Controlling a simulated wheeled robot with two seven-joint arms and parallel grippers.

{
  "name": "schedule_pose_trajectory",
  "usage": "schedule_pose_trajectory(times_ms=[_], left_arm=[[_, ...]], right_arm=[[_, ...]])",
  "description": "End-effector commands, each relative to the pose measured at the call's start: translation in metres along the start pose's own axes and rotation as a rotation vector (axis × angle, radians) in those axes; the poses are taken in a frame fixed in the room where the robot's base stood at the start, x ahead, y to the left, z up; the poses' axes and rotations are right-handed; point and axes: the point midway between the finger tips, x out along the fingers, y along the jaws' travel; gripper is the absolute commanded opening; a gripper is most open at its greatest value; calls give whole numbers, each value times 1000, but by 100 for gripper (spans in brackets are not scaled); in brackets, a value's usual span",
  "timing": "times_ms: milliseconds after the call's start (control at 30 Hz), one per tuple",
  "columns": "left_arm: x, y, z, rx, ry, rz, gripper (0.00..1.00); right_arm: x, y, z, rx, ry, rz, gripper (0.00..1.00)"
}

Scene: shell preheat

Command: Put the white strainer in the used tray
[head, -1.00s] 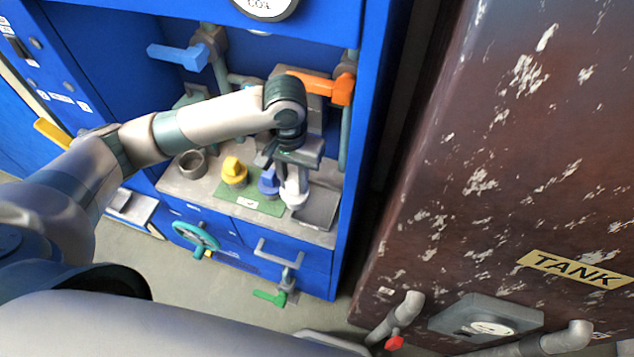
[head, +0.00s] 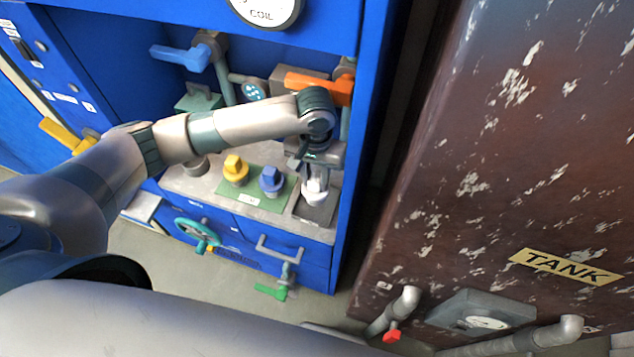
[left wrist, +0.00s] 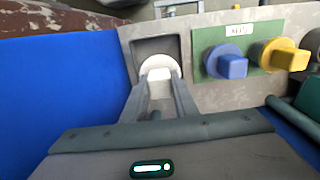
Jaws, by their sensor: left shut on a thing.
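The white strainer (head: 316,190) is in my left gripper (head: 316,176), over the grey used tray (head: 318,212) at the right end of the shelf. In the left wrist view, the strainer (left wrist: 160,72) shows between the two fingers of the gripper (left wrist: 160,88), in front of the dark recess of the tray (left wrist: 143,46). The gripper is shut on the strainer's top. I cannot tell whether the strainer's base touches the tray floor. My right gripper is not in view.
A yellow strainer (head: 234,170) and a blue strainer (head: 271,181) stand on a green mat (head: 240,196) left of the tray. An orange valve handle (head: 318,86) is above, and the blue cabinet wall (head: 349,190) is close on the right.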

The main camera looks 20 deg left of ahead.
Motion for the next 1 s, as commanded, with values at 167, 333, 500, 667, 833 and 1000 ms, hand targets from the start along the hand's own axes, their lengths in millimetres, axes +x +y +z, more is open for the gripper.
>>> schedule_pose_trajectory(times_ms=[167,333,500,667,833,1000], left_arm=[[21,0,1,-1,-2,-1,0],[29,2,-3,0,1,-1,0],[30,3,-3,1,2,0,0],[31,3,-3,0,1,0,0],[32,3,-3,1,1,0,45],[32,3,-3,1,1,0,45]], right_arm=[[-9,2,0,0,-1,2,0],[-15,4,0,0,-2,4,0],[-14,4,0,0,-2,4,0],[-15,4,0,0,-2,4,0],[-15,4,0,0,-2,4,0],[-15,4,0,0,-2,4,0]])
